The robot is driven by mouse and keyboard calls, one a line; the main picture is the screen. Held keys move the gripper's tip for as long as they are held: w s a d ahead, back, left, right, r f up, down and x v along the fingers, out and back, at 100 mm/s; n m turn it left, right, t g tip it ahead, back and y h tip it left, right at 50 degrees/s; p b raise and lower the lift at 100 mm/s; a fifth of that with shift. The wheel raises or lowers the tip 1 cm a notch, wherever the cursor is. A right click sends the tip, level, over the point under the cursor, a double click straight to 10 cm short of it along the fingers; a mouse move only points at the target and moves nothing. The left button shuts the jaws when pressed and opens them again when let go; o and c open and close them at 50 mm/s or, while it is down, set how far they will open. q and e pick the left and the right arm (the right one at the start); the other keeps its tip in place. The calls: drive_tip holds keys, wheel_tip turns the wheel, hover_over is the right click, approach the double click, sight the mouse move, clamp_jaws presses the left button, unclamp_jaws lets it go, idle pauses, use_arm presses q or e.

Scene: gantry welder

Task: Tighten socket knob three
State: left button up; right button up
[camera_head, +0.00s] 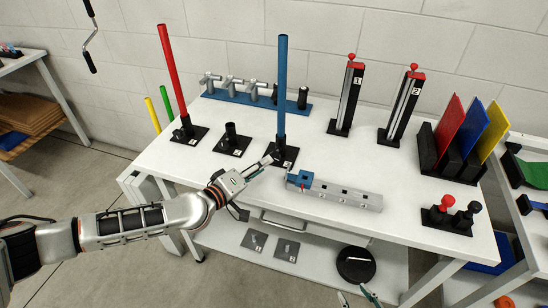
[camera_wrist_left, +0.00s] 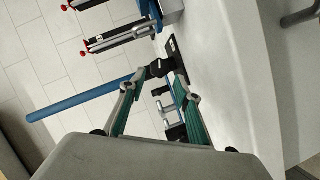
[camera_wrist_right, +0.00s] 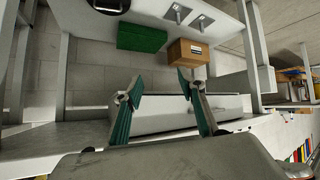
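Three black sockets stand on square plates on the white table. The right one, the third from the left (camera_head: 284,155), holds an upright blue pole (camera_head: 282,88). My left gripper (camera_head: 270,161) is at its front left side, close to the base. In the left wrist view the black socket with its knob (camera_wrist_left: 160,68) lies just ahead between the open fingers (camera_wrist_left: 156,84). I cannot tell whether a finger touches it. The left socket (camera_head: 188,131) holds a red pole (camera_head: 168,70); the middle socket (camera_head: 231,138) is empty. My right gripper (camera_wrist_right: 160,84) is open and empty, low before the table.
A grey bar with a blue block (camera_head: 300,178) lies right of the third socket. A blue rack (camera_head: 250,103) with grey fittings stands behind. A cardboard box (camera_wrist_right: 188,52) and green block (camera_wrist_right: 142,37) lie beyond my right gripper. The table's front left is clear.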

sight(273, 158)
use_arm(q)
drive_tip(key=b+x, duration=0.1)
drive_tip(key=x, duration=0.5)
drive_tip(key=shift+w+d, duration=0.1)
drive_tip(key=shift+w+d+b, duration=0.3)
drive_tip(key=shift+w, duration=0.15)
use_arm(e)
drive_tip(key=shift+w+a+r+t+y, duration=0.2)
drive_tip(key=shift+w+a, duration=0.1)
drive_tip(key=shift+a, duration=0.15)
drive_tip(key=shift+w+a+r+t+y, duration=0.1)
drive_tip(key=shift+w+a+r, duration=0.05)
drive_tip(key=shift+w+a, duration=0.2)
drive_tip(key=shift+s, duration=0.1)
use_arm(q)
drive_tip(key=c, duration=0.9)
use_arm(e)
drive_tip(key=shift+f, duration=0.1)
